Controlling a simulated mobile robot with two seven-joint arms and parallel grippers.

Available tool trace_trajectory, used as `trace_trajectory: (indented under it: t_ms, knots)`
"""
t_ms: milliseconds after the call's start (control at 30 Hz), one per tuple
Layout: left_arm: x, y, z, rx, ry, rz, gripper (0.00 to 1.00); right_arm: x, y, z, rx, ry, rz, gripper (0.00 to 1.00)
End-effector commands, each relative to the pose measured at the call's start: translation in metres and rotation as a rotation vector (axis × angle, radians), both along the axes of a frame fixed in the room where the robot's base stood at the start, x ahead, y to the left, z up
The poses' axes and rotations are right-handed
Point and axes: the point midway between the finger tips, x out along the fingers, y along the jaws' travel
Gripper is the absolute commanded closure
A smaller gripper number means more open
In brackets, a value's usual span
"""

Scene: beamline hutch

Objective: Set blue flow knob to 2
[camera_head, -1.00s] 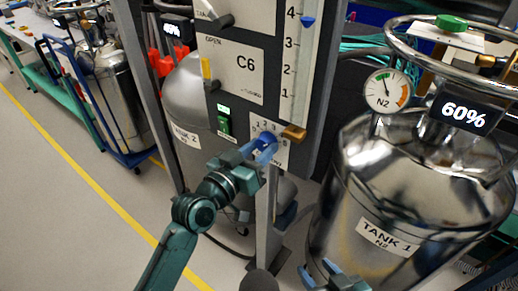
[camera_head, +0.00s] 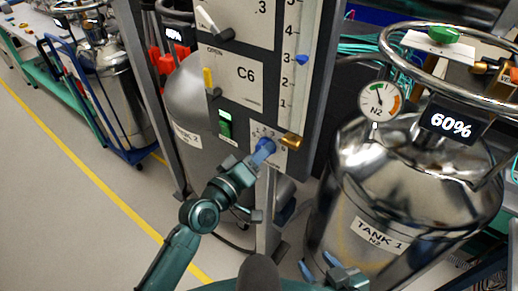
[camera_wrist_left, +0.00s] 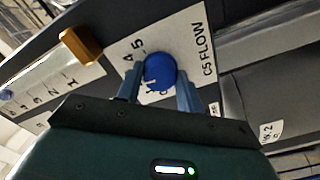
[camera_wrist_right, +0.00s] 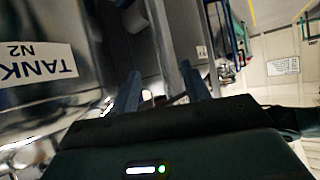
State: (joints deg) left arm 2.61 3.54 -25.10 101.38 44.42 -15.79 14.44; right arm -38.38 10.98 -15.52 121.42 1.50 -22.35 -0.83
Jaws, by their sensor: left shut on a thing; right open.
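The blue flow knob (camera_wrist_left: 160,70) sits on a white plate (camera_wrist_left: 188,45) labelled C5 FLOW, with 4 and 5 readable in the left wrist view. In the head view the knob (camera_head: 268,146) is at the panel's lower end, partly hidden by my left gripper (camera_head: 262,153). The left gripper's two fingers (camera_wrist_left: 158,88) are on either side of the knob, shut on it. Which number the knob points to cannot be told. My right gripper (camera_head: 328,268) is open and empty low beside tank 1; its fingers also show in the right wrist view (camera_wrist_right: 165,88).
A brass knob (camera_head: 291,141) stands right next to the blue knob. Above are the C6 plate (camera_head: 246,76), a green switch (camera_head: 225,124) and a vertical scale (camera_head: 302,75). Tank 1 (camera_head: 345,190) with its N2 gauge (camera_head: 380,100) is on the right. The floor at left is clear.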

Motion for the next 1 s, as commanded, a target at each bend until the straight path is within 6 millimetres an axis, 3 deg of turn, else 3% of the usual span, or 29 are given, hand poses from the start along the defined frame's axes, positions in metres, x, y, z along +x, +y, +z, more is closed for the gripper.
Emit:
trace_trajectory:
  t_ms: [500, 1000]
  knots:
    - [-0.0005, -0.0004, 0.0003, -0.263, 0.193, 0.0, 0.86, 0.0006, -0.0062, 0.002, 0.0, 0.024, -0.032, 0.53]
    - [-0.0006, -0.0004, -0.0001, -0.307, 0.224, 0.0, 0.86, -0.001, -0.0069, -0.0017, -0.004, 0.036, -0.031, 0.53]
